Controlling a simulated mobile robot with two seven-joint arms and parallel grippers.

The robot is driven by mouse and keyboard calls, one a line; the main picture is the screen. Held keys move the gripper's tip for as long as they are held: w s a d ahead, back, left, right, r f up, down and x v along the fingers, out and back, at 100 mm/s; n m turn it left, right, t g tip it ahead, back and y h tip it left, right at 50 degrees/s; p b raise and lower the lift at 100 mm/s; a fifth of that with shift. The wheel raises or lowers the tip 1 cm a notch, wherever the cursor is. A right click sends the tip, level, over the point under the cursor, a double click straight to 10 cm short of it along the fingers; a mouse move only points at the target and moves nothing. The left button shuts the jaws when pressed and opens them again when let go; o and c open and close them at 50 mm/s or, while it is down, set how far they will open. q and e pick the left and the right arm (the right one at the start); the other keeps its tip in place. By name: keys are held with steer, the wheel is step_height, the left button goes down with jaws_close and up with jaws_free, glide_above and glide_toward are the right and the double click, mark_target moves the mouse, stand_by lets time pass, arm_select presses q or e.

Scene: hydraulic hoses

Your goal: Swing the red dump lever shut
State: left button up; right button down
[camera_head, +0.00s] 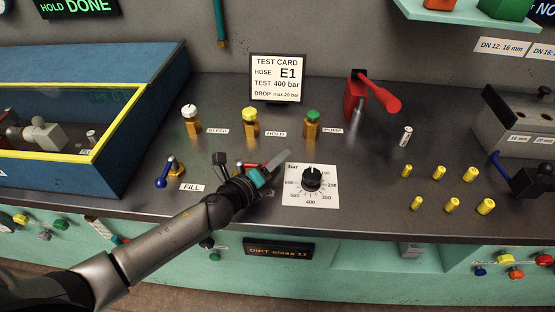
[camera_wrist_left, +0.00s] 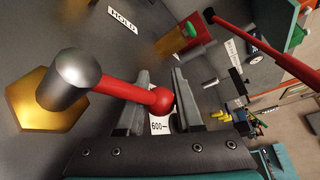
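The red dump lever (camera_wrist_left: 125,90) shows large in the left wrist view, with a round grey pivot on a brass hex base and a red ball end. In the head view only a bit of its red arm (camera_head: 252,166) shows behind my left gripper (camera_head: 272,166). In the left wrist view the two fingers of my left gripper (camera_wrist_left: 160,105) are apart. My right gripper is not in view.
A bar dial (camera_head: 311,180) lies just right of my left gripper. A blue-handled fill valve (camera_head: 165,175) stands to the left. Bleed, hold and pump valves (camera_head: 312,125) stand behind. A red pump handle (camera_head: 375,95) and several yellow fittings (camera_head: 438,173) are to the right.

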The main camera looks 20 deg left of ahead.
arm_select(q)
jaws_close()
stand_by(1.0)
